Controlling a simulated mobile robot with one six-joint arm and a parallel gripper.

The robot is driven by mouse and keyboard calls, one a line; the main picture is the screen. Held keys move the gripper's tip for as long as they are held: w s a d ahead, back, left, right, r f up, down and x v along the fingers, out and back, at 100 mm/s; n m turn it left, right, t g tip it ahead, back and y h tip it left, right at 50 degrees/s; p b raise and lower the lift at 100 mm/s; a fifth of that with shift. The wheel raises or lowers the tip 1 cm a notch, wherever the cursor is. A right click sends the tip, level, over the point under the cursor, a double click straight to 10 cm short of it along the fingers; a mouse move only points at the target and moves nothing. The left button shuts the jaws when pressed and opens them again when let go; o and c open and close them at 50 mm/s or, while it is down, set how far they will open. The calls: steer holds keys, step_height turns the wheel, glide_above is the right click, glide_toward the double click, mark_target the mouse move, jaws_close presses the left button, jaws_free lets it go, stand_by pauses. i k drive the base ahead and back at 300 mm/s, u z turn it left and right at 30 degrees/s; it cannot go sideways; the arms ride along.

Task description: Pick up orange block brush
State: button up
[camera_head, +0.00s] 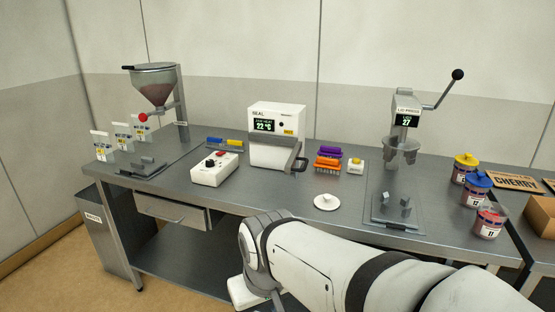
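The orange block brush (327,163) lies on the steel bench, to the right of the white sealing machine. It is a small block with bristles on its lower side. A purple block brush (328,152) sits right behind it; I cannot tell whether they touch. My white arm comes in from the lower right and bends down in front of the bench. Its fingers do not show, so I cannot see whether the gripper is open or shut. The arm is well in front of the orange brush and apart from it.
A white sealing machine (276,139) with a front handle stands left of the brushes. A small white box with a yellow top (356,166) is right of them. A white disc with a knob (326,202) lies in front. A lever press (405,123) stands further right. Yellow-, blue- and red-lidded jars line the right.

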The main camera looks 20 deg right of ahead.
mark_target(331, 165)
steer(key=z, duration=0.7)
steer(key=i, duration=1.05)
steer(key=z, duration=0.75)
steer(key=k, duration=0.7)
steer(key=z, duration=0.15)
steer(key=i, duration=0.8)
steer(key=u, duration=0.1)
